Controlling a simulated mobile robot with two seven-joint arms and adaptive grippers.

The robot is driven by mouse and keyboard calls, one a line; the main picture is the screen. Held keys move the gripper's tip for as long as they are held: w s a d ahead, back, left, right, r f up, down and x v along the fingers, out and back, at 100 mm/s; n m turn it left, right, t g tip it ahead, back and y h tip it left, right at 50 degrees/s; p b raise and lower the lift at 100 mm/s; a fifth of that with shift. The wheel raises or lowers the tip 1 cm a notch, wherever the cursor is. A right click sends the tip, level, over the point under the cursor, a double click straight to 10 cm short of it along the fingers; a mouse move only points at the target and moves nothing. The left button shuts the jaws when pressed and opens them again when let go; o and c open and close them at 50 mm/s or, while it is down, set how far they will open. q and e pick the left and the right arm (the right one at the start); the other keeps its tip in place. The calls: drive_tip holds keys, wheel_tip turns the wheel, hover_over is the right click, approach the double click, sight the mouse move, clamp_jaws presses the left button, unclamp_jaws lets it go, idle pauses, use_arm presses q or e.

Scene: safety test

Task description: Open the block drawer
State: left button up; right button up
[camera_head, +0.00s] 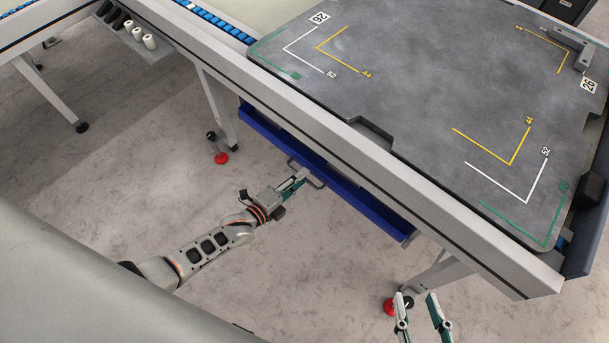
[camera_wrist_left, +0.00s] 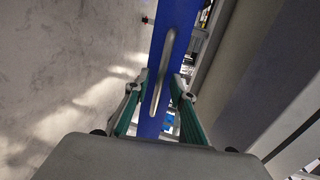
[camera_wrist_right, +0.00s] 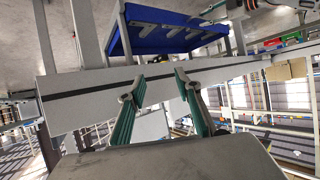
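The blue drawer (camera_head: 365,202) sits beneath the grey-topped table, with a narrow strip of it showing past the table's edge. Its grey bar handle (camera_head: 308,170) faces my left arm. My left gripper (camera_head: 299,180) is at the handle, with its fingers apart. In the left wrist view the handle (camera_wrist_left: 164,62) runs lengthwise toward the gap between the open fingers (camera_wrist_left: 161,88); I cannot tell whether they touch it. My right gripper (camera_head: 420,296) is open and empty by the table's near right leg; its spread fingers (camera_wrist_right: 159,85) also show in the right wrist view.
The table (camera_head: 400,75) has a grey top with yellow, white and green corner marks. A grey bracket (camera_head: 575,48) lies at its far right. Table legs stand on red feet (camera_head: 221,158). The floor (camera_head: 310,265) between my arms is clear. A blue tray-like thing (camera_wrist_right: 150,40) shows in the right wrist view.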

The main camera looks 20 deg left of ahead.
use_arm(q)
drive_tip(key=shift+w+d+f, duration=0.15)
drive_tip(key=shift+w+d, duration=0.1)
drive_tip(key=shift+w, duration=0.4)
clamp_jaws()
